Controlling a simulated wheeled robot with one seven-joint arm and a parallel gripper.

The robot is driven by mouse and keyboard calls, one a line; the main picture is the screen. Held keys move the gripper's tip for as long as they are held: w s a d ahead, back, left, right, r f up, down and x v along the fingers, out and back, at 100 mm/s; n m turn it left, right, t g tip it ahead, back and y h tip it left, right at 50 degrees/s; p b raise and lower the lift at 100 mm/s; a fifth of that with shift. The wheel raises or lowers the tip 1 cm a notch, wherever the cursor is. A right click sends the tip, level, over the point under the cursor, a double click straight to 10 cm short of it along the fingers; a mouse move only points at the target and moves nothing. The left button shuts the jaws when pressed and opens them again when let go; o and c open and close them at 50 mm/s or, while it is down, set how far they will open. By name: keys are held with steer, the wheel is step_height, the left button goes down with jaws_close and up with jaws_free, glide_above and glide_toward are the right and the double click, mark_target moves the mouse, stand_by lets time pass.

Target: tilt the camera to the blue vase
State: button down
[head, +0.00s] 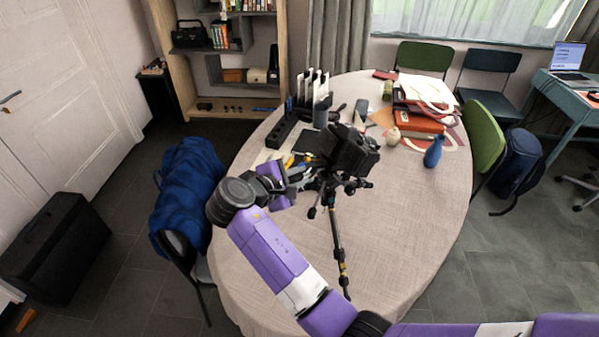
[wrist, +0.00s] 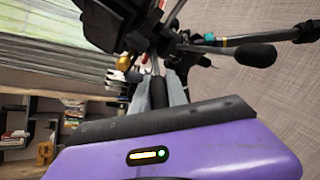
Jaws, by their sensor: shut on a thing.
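A black camera (head: 352,150) sits on a black tripod (head: 339,240) standing on the round table (head: 400,230). The blue vase (head: 433,153) stands upright on the table to the right of the camera. My gripper (head: 303,178) is at the left of the tripod head, just below the camera. In the wrist view my gripper (wrist: 160,88) has its grey fingers shut on a dark tripod handle (wrist: 158,94). Part of the black camera body (wrist: 110,22) shows above it. A second black handle (wrist: 252,54) sticks out to the right. The vase is not in the wrist view.
The table's front right is clear. A chair with a blue jacket (head: 190,185) stands left.

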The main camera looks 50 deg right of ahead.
steer(key=c, duration=1.3)
jaws_free()
steer(key=b+v, duration=0.1)
steer(key=v, duration=0.6)
steer(key=shift+a+r, duration=0.25)
steer(key=shift+a, duration=0.05)
